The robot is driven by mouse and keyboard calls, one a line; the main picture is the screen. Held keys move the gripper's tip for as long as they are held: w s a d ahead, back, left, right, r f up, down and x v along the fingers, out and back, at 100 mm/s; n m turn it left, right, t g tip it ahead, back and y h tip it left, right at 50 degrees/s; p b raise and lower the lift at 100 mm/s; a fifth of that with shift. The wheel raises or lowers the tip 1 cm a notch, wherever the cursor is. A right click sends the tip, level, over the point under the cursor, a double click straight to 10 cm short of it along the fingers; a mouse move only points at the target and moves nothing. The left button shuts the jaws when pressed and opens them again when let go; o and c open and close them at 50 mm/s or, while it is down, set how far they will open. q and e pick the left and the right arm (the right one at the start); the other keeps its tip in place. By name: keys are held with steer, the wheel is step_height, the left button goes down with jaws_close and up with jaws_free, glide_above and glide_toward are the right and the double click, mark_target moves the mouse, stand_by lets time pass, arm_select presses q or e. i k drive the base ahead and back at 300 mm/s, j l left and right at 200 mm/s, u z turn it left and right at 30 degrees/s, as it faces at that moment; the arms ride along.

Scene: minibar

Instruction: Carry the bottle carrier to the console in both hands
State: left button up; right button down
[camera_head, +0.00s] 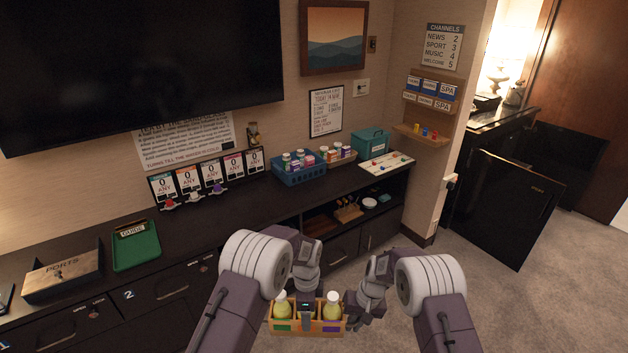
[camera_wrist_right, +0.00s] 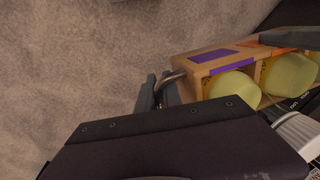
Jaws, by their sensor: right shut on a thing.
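The bottle carrier (camera_head: 280,329) is a small wooden crate with yellow-green bottles in it, low in the middle of the head view, off the console. My right gripper (camera_head: 352,308) is at its right end. In the right wrist view that gripper (camera_wrist_right: 160,92) is shut on the carrier's curved end handle, beside the wooden wall (camera_wrist_right: 210,60) with a purple label. The dark console (camera_head: 235,212) runs along the wall beyond.
On the console are a green tray (camera_head: 136,248), a wooden ports box (camera_head: 62,275), several price cards (camera_head: 205,176), a blue basket (camera_head: 300,174), a teal box (camera_head: 373,142) and a white board (camera_head: 386,165). Bare top shows between the green tray and blue basket. An open black fridge door (camera_head: 505,210) stands right.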

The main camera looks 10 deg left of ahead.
mark_target(242, 201)
steer(key=i+u, duration=0.2)
steer(key=i, duration=0.45)
steer(key=i+u, duration=0.2)
steer(key=i, duration=0.5)
steer(key=i+l+u, duration=0.2)
steer(key=i, duration=0.45)
steer(key=i+u, duration=0.3)
steer(key=i+l+u, duration=0.15)
steer(key=i+u, duration=0.15)
steer(key=i, duration=0.2)
